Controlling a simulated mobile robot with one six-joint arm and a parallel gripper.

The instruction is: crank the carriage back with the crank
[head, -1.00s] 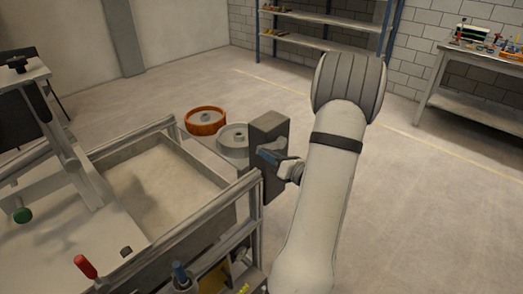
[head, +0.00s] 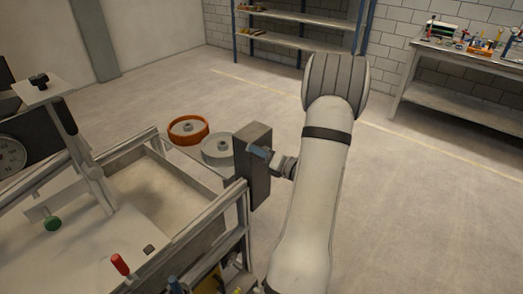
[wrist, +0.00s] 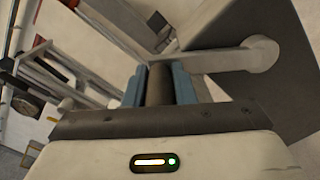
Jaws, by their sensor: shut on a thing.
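The crank is at the dark box (head: 252,170) on the right end of the sandbed. In the wrist view my gripper (wrist: 160,86) is shut on the dark crank handle (wrist: 159,84), which sits between its blue fingers. The pale crank arm (wrist: 228,60) runs right from there to a round hub by the box. In the head view my gripper (head: 259,153) is in front of the box's upper part; the crank is mostly hidden. The carriage (head: 88,165), a pale upright frame with a black top knob and a green knob, stands over the left of the bed.
The sandbed (head: 186,240) has metal rails around pale sand. A red-handled lever (head: 121,264) is at its near side. The floor right of my arm is clear.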

